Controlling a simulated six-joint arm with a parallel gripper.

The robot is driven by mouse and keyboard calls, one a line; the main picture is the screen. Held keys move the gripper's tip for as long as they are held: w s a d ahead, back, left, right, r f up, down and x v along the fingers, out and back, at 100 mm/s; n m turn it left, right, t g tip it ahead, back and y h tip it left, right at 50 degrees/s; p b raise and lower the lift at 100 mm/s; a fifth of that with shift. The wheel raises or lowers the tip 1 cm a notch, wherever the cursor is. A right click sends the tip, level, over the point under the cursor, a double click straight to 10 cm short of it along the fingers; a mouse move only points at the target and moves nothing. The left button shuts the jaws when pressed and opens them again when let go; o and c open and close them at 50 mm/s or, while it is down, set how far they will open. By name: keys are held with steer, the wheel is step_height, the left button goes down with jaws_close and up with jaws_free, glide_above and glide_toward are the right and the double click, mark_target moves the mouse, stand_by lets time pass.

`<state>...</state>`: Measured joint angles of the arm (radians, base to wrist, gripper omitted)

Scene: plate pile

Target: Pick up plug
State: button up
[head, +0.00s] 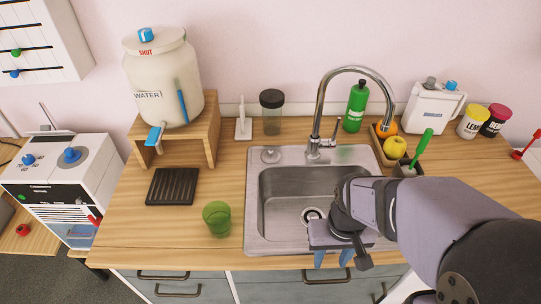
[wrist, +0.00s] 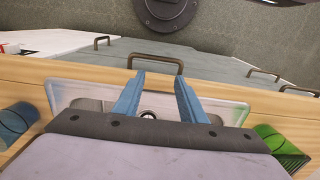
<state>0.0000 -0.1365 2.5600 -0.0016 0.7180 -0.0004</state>
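A small round metal piece that looks like the plug (head: 270,155) sits on the back left rim of the sink (head: 252,200). The sink's drain (head: 312,214) shows in the basin, partly beside my arm. My gripper (head: 333,260) is over the front edge of the sink, its blue fingers apart and pointing toward the front of the counter. It is well to the front right of the plug. In the wrist view my gripper (wrist: 158,90) is open with nothing held, and the drain (wrist: 148,114) shows between the fingers. The plug is not seen there.
A tall curved faucet (head: 322,105) rises behind the basin. A green cup (head: 217,218) and a dark rack (head: 171,186) stand left of the sink. A wooden box with fruit (head: 395,147) and a brush holder (head: 407,168) are at the right. Cabinet handles (wrist: 155,60) lie below the counter edge.

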steer(key=w, duration=0.1)
steer(key=a+p, duration=0.1)
steer(key=w+t, duration=0.1)
steer(key=shift+w+a+r+m, duration=0.15)
steer(key=shift+w+r+m, duration=0.15)
steer(key=shift+w+r, duration=0.05)
steer(key=w+a+f+t+b, duration=0.2)
steer(key=w+f+t+b, duration=0.2)
steer(key=w, duration=0.6)
steer(key=n+t+y+b, duration=0.3)
steer(key=t+b, duration=0.6)
steer(key=t, duration=0.2)
glide_toward(271, 151)
steer(key=x, duration=0.3)
steer(key=shift+g, duration=0.3)
steer(key=shift+p+x, duration=1)
steer(key=shift+x, duration=2.5)
steer(key=shift+a+r, duration=0.1)
steer(key=shift+r, duration=0.05)
jaws_close()
